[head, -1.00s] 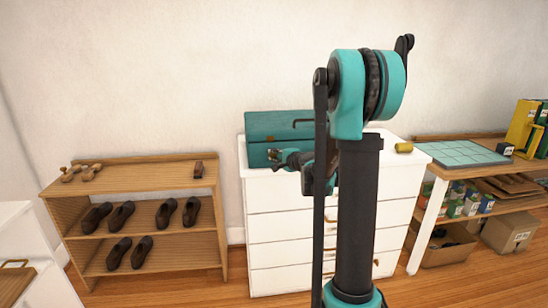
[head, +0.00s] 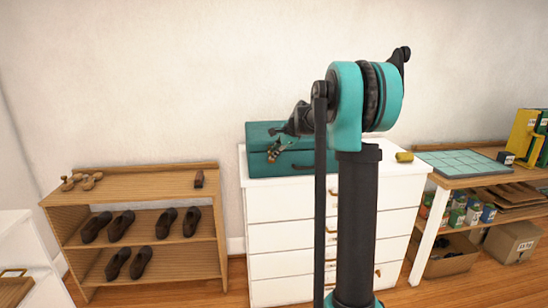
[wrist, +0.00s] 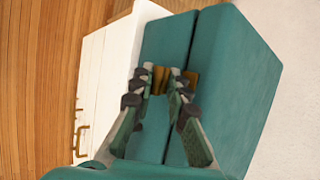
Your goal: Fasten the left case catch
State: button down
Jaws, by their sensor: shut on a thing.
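The teal case (head: 258,162) lies on top of the white chest of drawers, its lid down. A dark handle (head: 305,167) shows on its front. In the wrist view the case (wrist: 240,75) fills the middle, with a dark seam between its two halves. A brass catch (wrist: 160,80) sits at that seam. My gripper (wrist: 160,76) is shut on the catch, with a finger on either side, partly hiding it. In the head view my gripper (head: 272,154) is at the left part of the case front. I cannot tell whether the catch is hooked.
The white chest of drawers (head: 285,220) stands against the wall. A yellow object (head: 404,157) lies at its top right. A wooden shoe rack (head: 130,188) stands left, and a workbench (head: 500,180) with a green mat stands right.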

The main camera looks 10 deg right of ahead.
jog(key=shift+w+r+g, duration=0.1)
jog(key=shift+w+g, duration=0.2)
jog(key=shift+g, duration=0.2)
jog(key=c, duration=1.6)
grip_release()
jog(key=shift+w, duration=0.1)
jog(key=v, duration=0.8)
